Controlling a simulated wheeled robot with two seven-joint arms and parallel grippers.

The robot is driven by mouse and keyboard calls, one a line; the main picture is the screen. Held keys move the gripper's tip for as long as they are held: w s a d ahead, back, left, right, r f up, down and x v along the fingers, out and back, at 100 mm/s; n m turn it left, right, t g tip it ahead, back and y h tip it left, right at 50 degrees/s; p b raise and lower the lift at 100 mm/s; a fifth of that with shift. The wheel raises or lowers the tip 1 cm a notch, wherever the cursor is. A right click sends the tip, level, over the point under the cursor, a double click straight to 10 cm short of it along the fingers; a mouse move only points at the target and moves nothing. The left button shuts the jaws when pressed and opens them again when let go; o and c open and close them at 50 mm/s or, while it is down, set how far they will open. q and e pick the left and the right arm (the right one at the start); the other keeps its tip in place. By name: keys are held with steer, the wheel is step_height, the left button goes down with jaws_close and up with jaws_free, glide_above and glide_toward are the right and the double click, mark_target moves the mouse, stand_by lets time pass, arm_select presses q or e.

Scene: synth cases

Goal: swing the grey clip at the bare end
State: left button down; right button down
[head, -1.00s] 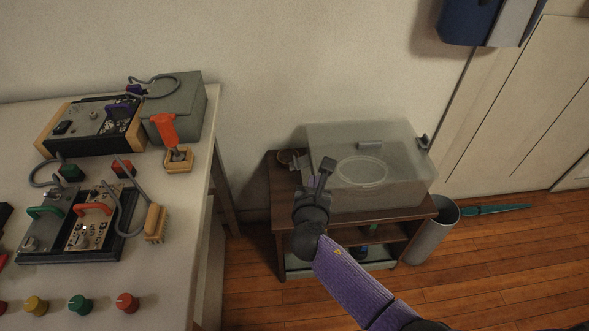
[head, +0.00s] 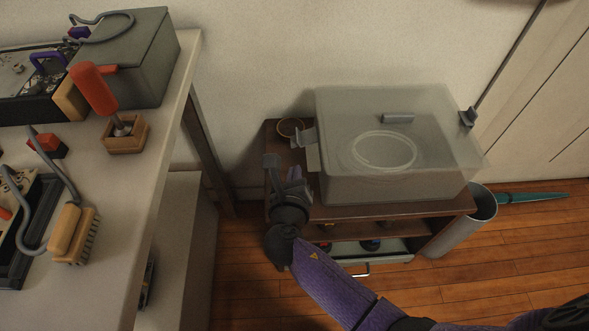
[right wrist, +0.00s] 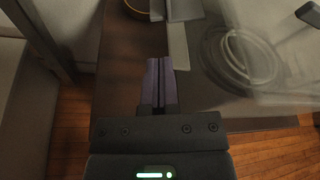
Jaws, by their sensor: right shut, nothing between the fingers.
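A translucent lidded box (head: 390,190) stands on a small brown wooden stand. A grey clip (head: 304,138) sticks out from its left end, near the lid's edge; it also shows at the top of the right wrist view (right wrist: 180,9). A darker clip (head: 467,118) sits at the box's right end. Which end counts as bare I cannot tell for sure. My right gripper (head: 284,168) is shut and empty, just left of the box and below the left clip in the picture. Its purple fingers (right wrist: 159,76) point toward that clip, apparently apart from it. My left gripper is out of view.
A small round dish (head: 290,128) lies on the stand (head: 350,212) behind the gripper. A grey bin (head: 463,228) stands to the right. A white table (head: 120,190) with a red-handled joystick (head: 93,88) and a brush (head: 75,234) is on the left.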

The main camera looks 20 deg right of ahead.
mark_target(302, 136)
steer(key=b+x, duration=0.2)
steer(key=x, duration=0.1)
steer(key=f+b+x, duration=0.1)
steer(key=x, duration=0.2)
steer(key=shift+w+b, duration=0.15)
steer(key=shift+b, duration=0.25)
steer(key=shift+w+d+r, duration=0.1)
steer(key=shift+w+d, duration=0.15)
steer(key=shift+w, duration=0.2)
steer(key=shift+r, duration=0.1)
